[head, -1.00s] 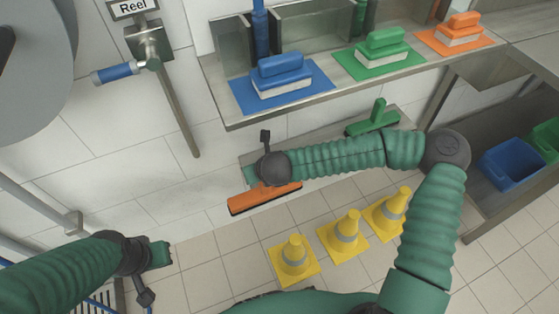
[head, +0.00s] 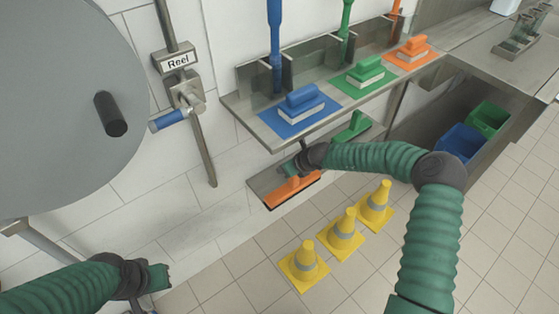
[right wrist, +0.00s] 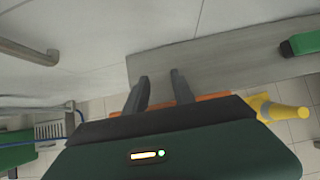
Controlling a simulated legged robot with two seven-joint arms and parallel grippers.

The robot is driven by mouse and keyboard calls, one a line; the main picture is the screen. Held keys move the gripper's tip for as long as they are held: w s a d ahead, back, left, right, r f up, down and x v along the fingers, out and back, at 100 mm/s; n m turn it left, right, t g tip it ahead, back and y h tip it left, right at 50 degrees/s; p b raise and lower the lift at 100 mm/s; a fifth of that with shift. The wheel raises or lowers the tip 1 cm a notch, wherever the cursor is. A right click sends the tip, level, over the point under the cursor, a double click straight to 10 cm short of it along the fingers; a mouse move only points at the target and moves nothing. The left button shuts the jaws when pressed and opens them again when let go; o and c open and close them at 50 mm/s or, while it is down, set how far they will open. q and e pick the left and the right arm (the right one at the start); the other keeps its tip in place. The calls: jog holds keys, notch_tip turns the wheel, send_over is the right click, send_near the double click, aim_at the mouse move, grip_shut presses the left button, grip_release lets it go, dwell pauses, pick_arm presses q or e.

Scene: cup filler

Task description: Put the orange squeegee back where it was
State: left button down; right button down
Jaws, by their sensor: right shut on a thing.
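The orange squeegee (head: 292,191) is at the left end of the low grey shelf (head: 258,184) in the head view. My right gripper (head: 288,170) is shut on it from above. In the right wrist view, the two dark fingers (right wrist: 160,92) point at the shelf, and only a strip of the orange squeegee (right wrist: 205,97) shows behind my gripper housing. I cannot tell whether the squeegee rests on the shelf. A green squeegee (head: 352,126) lies at the shelf's right end. My left gripper (head: 160,277) is low at the left, away from the squeegees; its jaws are unclear.
An upper shelf (head: 262,128) above holds blue, green and orange brushes on matching mats. Yellow cones (head: 343,238) stand on the floor in front. A large grey reel (head: 60,110) is at the left, and blue and green bins (head: 462,142) are at the right.

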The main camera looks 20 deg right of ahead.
jog(key=w+f+b, duration=0.1)
jog(key=w, duration=0.2)
jog(key=w+f+b, duration=0.1)
jog(key=w+f, duration=0.1)
jog(key=w, duration=0.1)
jog(key=w+f+b, duration=0.1)
jog(key=w, duration=0.2)
jog(key=shift+w+a+f, duration=0.25)
jog(key=shift+a+f, duration=0.05)
jog(key=shift+a, duration=0.05)
jog(key=shift+r, duration=0.1)
jog(key=c, duration=1.1)
grip_release()
jog(key=shift+o, duration=0.2)
